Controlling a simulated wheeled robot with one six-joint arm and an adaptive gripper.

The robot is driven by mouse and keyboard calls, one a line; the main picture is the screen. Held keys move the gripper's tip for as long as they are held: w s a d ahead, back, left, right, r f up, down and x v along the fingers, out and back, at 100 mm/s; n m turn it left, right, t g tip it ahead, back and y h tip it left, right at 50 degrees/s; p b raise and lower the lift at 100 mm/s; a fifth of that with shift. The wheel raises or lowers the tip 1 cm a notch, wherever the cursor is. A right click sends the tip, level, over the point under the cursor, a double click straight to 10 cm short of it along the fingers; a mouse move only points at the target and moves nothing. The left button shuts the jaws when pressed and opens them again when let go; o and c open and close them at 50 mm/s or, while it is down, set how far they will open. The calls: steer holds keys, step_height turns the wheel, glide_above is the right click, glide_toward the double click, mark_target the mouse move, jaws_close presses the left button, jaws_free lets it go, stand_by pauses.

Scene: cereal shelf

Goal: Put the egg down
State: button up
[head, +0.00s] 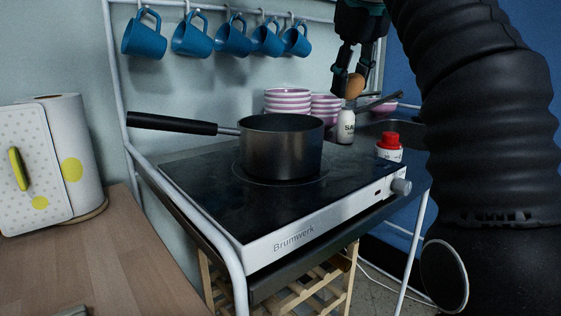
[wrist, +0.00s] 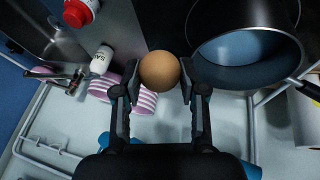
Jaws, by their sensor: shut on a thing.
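A brown egg (head: 355,86) is held between the fingertips of my gripper (head: 347,84), up in the air at the upper right of the head view. In the wrist view the egg (wrist: 160,70) sits between the two fingers of my gripper (wrist: 160,82), which touch it on both sides. A dark saucepan (head: 282,147) stands on the black hob (head: 200,175). In the wrist view the saucepan (wrist: 248,55) is to the right of the egg, apart from it, and its visible inside looks empty.
Striped bowls (head: 287,100), a white salt shaker (head: 346,127) and a red-capped container (head: 389,147) stand behind and right of the saucepan. Several blue mugs (head: 192,36) hang from the rail. The saucepan's handle (head: 170,123) points left. The wooden counter (head: 110,270) is mostly clear.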

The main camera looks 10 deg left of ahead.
steer(key=shift+s+a, duration=0.15)
steer(key=shift+a, duration=0.25)
steer(key=a+f, duration=0.2)
steer(key=a, duration=0.1)
steer(key=s+a+f, duration=0.1)
steer(key=a+f, duration=0.1)
steer(key=a, duration=0.2)
steer(key=s+a+f, duration=0.1)
steer(key=a+f, duration=0.2)
steer(key=a, duration=0.1)
steer(key=shift+s, duration=0.2)
steer(key=shift+f+b, duration=0.9)
steer(key=shift+f, duration=1.05)
steer(key=shift+f, duration=0.2)
steer(key=o, duration=1.2)
steer(key=shift+o, duration=0.2)
steer(key=shift+r, duration=0.1)
